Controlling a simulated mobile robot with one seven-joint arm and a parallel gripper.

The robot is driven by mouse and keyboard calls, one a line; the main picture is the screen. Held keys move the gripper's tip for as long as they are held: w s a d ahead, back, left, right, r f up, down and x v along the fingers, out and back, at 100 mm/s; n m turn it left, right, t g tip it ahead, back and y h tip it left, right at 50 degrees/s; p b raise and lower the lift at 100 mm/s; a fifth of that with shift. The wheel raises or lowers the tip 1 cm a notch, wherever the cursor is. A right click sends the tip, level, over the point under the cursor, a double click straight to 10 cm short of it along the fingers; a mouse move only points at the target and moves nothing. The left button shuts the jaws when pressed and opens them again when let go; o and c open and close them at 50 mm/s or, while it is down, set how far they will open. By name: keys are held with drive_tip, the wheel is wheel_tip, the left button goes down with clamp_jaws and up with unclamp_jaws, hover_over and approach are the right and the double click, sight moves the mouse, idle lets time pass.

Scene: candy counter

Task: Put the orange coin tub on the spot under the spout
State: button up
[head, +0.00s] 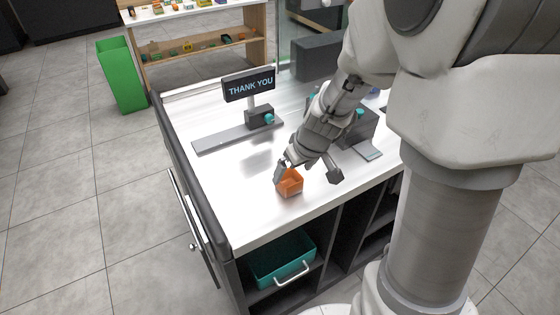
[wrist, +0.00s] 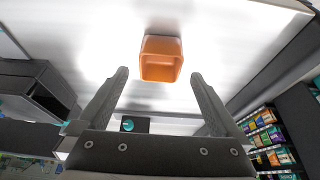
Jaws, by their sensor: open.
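The orange coin tub (head: 290,184) is a small open box standing on the white counter near its front edge. In the wrist view the tub (wrist: 161,60) lies just beyond the fingertips, lined up with the gap between them. My gripper (head: 308,174) is open and empty, low over the counter beside the tub; in the wrist view its two fingers (wrist: 160,76) are spread wider than the tub. A dark machine with a teal knob (head: 361,113) stands behind my gripper, with a grey plate (head: 367,150) at its front. My arm partly hides it, and I cannot make out a spout.
A teal bin (head: 282,262) sits in the shelf below the counter. The counter left of the tub is clear.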

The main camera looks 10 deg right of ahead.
sight(286, 183)
drive_tip(key=b+x, duration=0.1)
drive_tip(key=x, duration=0.4)
drive_tip(key=c, duration=1.4)
drive_tip(key=shift+r, duration=0.1)
wheel_tip(286, 183, up, 4)
drive_tip(key=shift+r+p, duration=0.15)
drive_tip(key=shift+p, duration=0.75)
drive_tip(key=s+d+r, duration=0.1)
drive_tip(key=d+r, duration=0.1)
drive_tip(key=d, duration=0.1)
drive_tip(key=d+r+b, duration=0.1)
drive_tip(key=d+r, duration=0.1)
drive_tip(key=d, duration=0.2)
drive_tip(key=s+d+r, duration=0.1)
drive_tip(key=d+r, duration=0.1)
drive_tip(key=d, duration=0.2)
drive_tip(key=shift+s+d+r, duration=0.2)
drive_tip(key=shift+s+r, duration=0.05)
drive_tip(key=shift+s, duration=0.05)
